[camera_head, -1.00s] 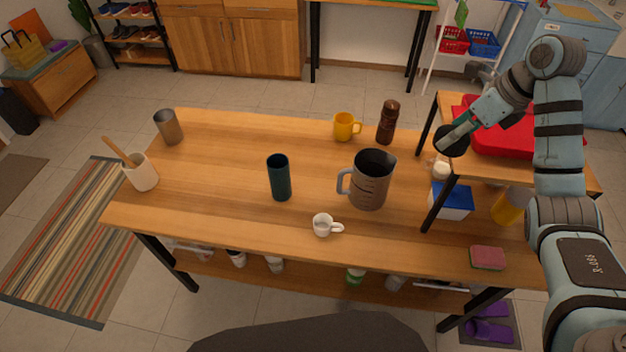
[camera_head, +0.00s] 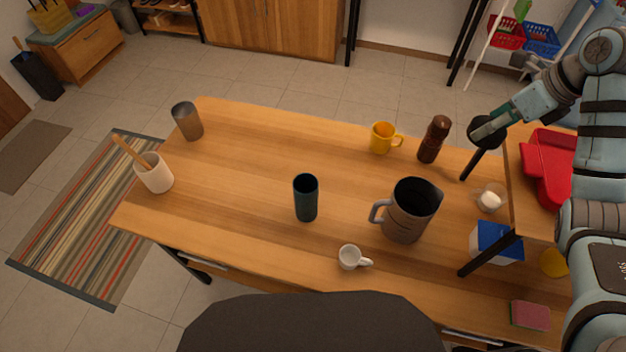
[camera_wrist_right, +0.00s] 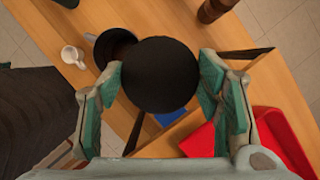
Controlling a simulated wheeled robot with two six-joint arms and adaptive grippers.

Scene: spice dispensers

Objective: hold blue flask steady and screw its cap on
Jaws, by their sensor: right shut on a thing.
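The blue flask (camera_head: 306,202), a dark teal cylinder with an open top, stands upright in the middle of the wooden table. My right gripper (camera_head: 492,126) is above the table's right part, beside the raised shelf, well to the right of the flask. It is shut on a round black cap (camera_head: 483,133). In the right wrist view the black cap (camera_wrist_right: 160,75) sits between the green finger pads and hides what lies directly behind it. My left gripper is in neither view.
A grey jug (camera_head: 408,212) stands right of the flask, with a white cup (camera_head: 351,258) in front. A yellow mug (camera_head: 383,139) and brown mill (camera_head: 434,140) stand behind. The shelf (camera_head: 513,180) bears a red tray (camera_head: 545,165).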

